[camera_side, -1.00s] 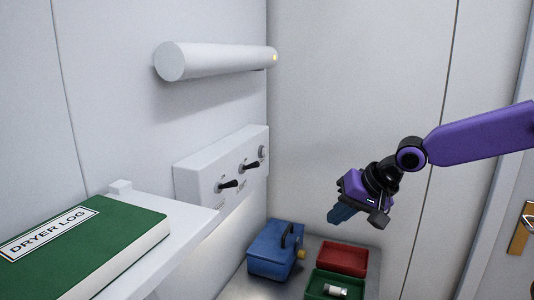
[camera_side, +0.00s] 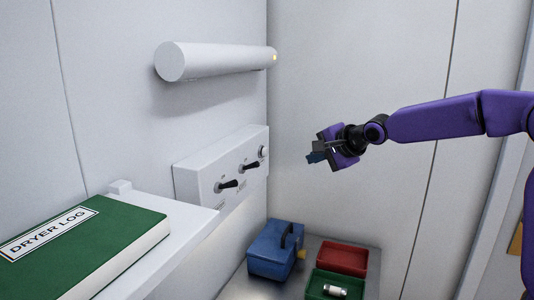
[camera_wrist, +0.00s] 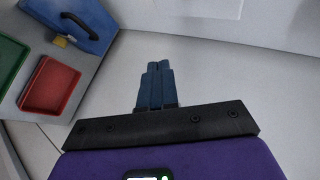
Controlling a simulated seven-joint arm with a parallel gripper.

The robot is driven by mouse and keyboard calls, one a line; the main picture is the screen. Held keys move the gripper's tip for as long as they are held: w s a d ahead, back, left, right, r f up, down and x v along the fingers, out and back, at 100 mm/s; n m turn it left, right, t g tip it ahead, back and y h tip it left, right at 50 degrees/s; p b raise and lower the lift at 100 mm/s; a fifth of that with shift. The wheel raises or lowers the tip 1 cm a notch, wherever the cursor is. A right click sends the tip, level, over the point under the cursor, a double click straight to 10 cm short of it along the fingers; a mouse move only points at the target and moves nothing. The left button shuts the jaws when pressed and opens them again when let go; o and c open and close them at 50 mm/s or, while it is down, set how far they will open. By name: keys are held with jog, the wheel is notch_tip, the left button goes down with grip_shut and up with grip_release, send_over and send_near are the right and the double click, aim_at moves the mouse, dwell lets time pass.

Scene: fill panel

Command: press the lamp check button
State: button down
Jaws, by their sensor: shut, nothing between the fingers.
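A light grey panel (camera_side: 202,183) is fixed to the left wall, with two black-handled levers and a small round button (camera_side: 263,152) near its far end. The lettering on the panel is too small to read, so I cannot tell for sure that this is the lamp check button. My gripper (camera_side: 311,158) is in the air to the right of the panel, at about the button's height in the picture and apart from it. Its blue fingers (camera_wrist: 158,84) are together and empty in the wrist view. The button does not show clearly in the wrist view.
A green book (camera_side: 95,250) marked DRYER LOG lies on a white shelf (camera_side: 195,222) at left. Below stand a blue box (camera_side: 270,258), a red tray (camera_side: 343,246) and a green tray (camera_side: 315,285) holding a small cylinder (camera_side: 335,291). A white tube (camera_side: 215,60) juts above the panel.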

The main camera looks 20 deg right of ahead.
aim_at(265, 152)
dwell(0.3)
jog(key=w+a, duration=0.6)
dwell(0.5)
jog(key=shift+w+a, duration=0.2)
dwell(1.8)
jog(key=shift+w+a, duration=0.2)
jog(key=shift+w+a, duration=0.35)
jog(key=shift+a, duration=0.05)
dwell(1.0)
jog(key=shift+d, duration=0.1)
dwell(0.3)
jog(key=shift+s+d, duration=0.6)
jog(key=shift+s, duration=0.05)
